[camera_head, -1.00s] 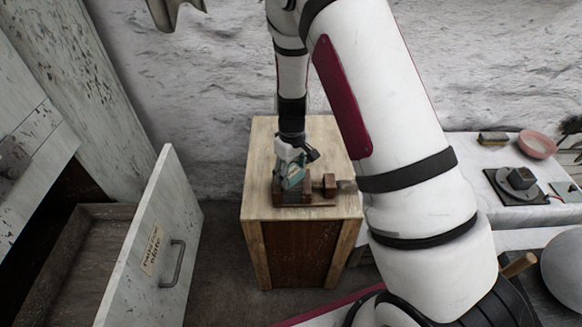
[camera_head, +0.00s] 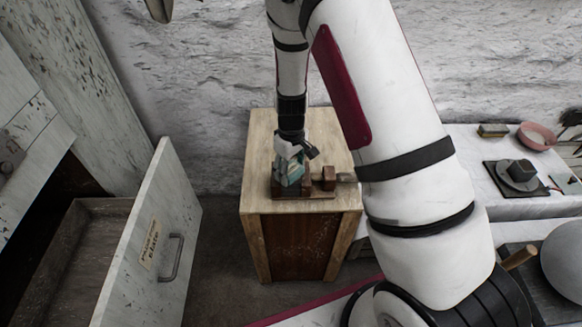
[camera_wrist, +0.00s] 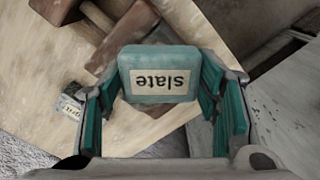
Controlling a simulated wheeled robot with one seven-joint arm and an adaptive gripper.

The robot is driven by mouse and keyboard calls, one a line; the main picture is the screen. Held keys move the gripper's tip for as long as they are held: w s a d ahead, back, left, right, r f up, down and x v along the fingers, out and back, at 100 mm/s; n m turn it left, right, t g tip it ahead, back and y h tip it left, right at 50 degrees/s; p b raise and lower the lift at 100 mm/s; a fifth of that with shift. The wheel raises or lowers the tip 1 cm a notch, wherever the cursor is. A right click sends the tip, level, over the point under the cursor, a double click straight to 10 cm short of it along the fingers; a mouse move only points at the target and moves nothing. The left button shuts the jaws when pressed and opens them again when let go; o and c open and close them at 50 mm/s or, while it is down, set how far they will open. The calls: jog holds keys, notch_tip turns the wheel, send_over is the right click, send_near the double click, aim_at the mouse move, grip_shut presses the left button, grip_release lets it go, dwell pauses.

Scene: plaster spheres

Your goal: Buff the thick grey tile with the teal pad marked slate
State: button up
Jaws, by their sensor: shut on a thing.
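My gripper (camera_wrist: 165,95) is shut on a teal pad (camera_wrist: 160,82), whose pale label reads "slate", upside down in the wrist view. In the head view my gripper (camera_head: 291,160) points down over a dark wooden clamp (camera_head: 322,188) on top of a wooden cabinet (camera_head: 262,140). Teal shows at the fingers there. The clamp's brown wood (camera_wrist: 128,38) also shows behind the pad in the wrist view. I cannot clearly make out the thick grey tile; the gripper and pad cover much of the clamp. Contact between pad and tile cannot be told.
An open drawer (camera_head: 160,235) with a labelled front and handle stands at the left. A white table (camera_head: 470,165) at the right bears a pink bowl (camera_head: 536,136), a small block (camera_head: 492,130) and a dark plate (camera_head: 505,178). A grey sphere (camera_head: 566,258) is at the lower right.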

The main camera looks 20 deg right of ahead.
jog(key=shift+w+d+f+b, duration=0.1)
jog(key=shift+w+d+b, duration=0.35)
jog(key=shift+d, duration=0.45)
jog(key=shift+s+a+p, duration=0.45)
jog(key=shift+s+a, duration=0.05)
jog(key=shift+a, duration=0.4)
jog(key=shift+s+a, duration=0.25)
jog(key=shift+a, duration=0.25)
jog(key=shift+s+a, duration=0.2)
jog(key=shift+a, duration=0.25)
jog(key=shift+w+d+b, duration=0.15)
jog(key=shift+w+d, duration=0.2)
jog(key=shift+d, duration=0.3)
jog(key=shift+w+d+b, duration=0.1)
jog(key=shift+w+d, duration=0.2)
jog(key=shift+d, duration=0.3)
jog(key=shift+w+d+b, duration=0.15)
jog(key=shift+w+d, duration=0.2)
jog(key=shift+d, duration=0.3)
jog(key=shift+s+a, duration=0.1)
jog(key=shift+a, duration=0.05)
jog(key=shift+s+a+p, duration=0.2)
jog(key=shift+s+a, duration=0.1)
jog(key=shift+a, duration=0.3)
jog(key=shift+s+a+p, duration=0.15)
jog(key=shift+s+a, duration=0.15)
jog(key=shift+a, duration=0.3)
jog(key=shift+s+a+p, duration=0.2)
jog(key=shift+s+a, duration=0.1)
jog(key=shift+a, duration=0.3)
